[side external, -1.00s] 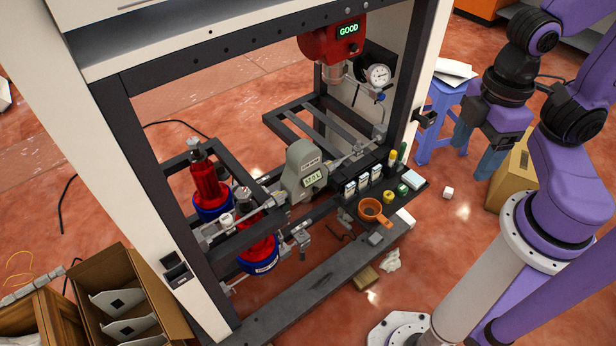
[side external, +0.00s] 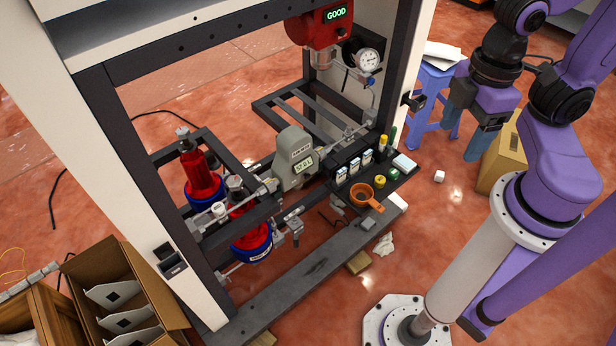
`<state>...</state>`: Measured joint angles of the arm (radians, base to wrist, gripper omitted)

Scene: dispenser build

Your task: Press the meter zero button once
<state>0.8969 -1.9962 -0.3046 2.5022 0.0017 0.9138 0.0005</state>
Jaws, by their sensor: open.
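The grey meter (side external: 292,158) stands in the middle of the frame on the pipe run, with a small lit display (side external: 303,165) on its front. The digits are too small to read surely. I cannot make out a separate zero button on it. My gripper (side external: 465,134) is at the upper right, outside the rack's right post, well apart from the meter. Its two grey-blue fingers point down and are spread, with nothing seen between them.
The rack's white right post (side external: 408,60) stands between my gripper and the meter. A red unit (side external: 322,28) reading GOOD hangs above. A blue stool (side external: 432,95) stands behind my gripper.

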